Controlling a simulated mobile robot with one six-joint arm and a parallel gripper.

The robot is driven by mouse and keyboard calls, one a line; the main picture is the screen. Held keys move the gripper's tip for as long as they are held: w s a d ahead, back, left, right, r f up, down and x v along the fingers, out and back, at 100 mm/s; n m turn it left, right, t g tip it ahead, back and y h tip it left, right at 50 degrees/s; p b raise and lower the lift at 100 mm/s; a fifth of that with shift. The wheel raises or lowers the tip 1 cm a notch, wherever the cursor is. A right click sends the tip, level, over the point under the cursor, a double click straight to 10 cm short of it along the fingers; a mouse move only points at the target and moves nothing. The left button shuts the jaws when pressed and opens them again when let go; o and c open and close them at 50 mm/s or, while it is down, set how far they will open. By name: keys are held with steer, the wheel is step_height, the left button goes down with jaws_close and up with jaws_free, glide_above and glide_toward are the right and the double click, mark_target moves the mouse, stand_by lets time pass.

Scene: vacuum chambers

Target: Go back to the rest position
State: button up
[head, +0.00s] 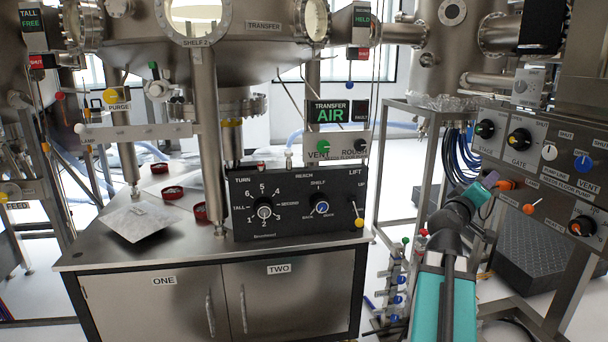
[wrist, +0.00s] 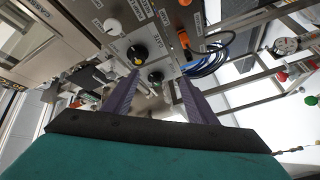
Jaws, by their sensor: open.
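My gripper (head: 488,183) is at the right of the head view, at the end of my teal and black arm, in front of the valve panel (head: 545,180). In the wrist view its two purple fingers (wrist: 158,84) are spread apart with nothing held between them. Beyond them are a black knob with a yellow mark (wrist: 137,53) and a black knob with a green mark (wrist: 155,77). In the head view an orange handle (head: 504,184) shows just beside the fingertips. I cannot tell whether they touch it.
A steel bench (head: 150,262) with a black control box (head: 297,203) stands left of my arm. A metal frame (head: 375,165) and small coloured valves (head: 400,280) are close by my arm. A dark ribbed block (head: 535,245) sits on the floor behind the panel's frame.

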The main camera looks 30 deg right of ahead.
steer(key=w+a+f+n+t+y+p, duration=0.25)
steer(key=w+a+f+y+p, duration=0.4)
steer(key=w+a+f, duration=0.8)
steer(key=w+a+f+n+g+y+p, duration=0.15)
steer(key=a+f+p, duration=0.25)
steer(key=a+f, duration=0.45)
steer(key=w+a+f+n+y+p, duration=0.1)
steer(key=w+a+f+y+p, duration=0.15)
steer(key=a+f+p, duration=0.55)
steer(key=s+a+f+g+y+p, duration=0.2)
steer(key=s+a+f, duration=0.4)
steer(key=a+f, duration=0.2)
steer(key=s+a+f+g+y+p, duration=0.1)
steer(key=s+a+f+g, duration=0.2)
steer(key=s+a+f, duration=0.4)
steer(key=s+a+f+m+g+y+p, duration=0.1)
steer(key=s+a+f+g+y, duration=0.1)
steer(key=s+a, duration=0.5)
steer(key=s+a+f+m+g+y+p, duration=0.1)
steer(key=s+a+f+g, duration=0.3)
steer(key=s+a, duration=0.4)
steer(key=s+g+y+p, duration=0.1)
steer(key=s, duration=0.6)
steer(key=shift+a+f+y, duration=0.2)
steer(key=shift+a+y, duration=0.05)
steer(key=shift+y, duration=0.1)
steer(key=shift+c, duration=0.2)
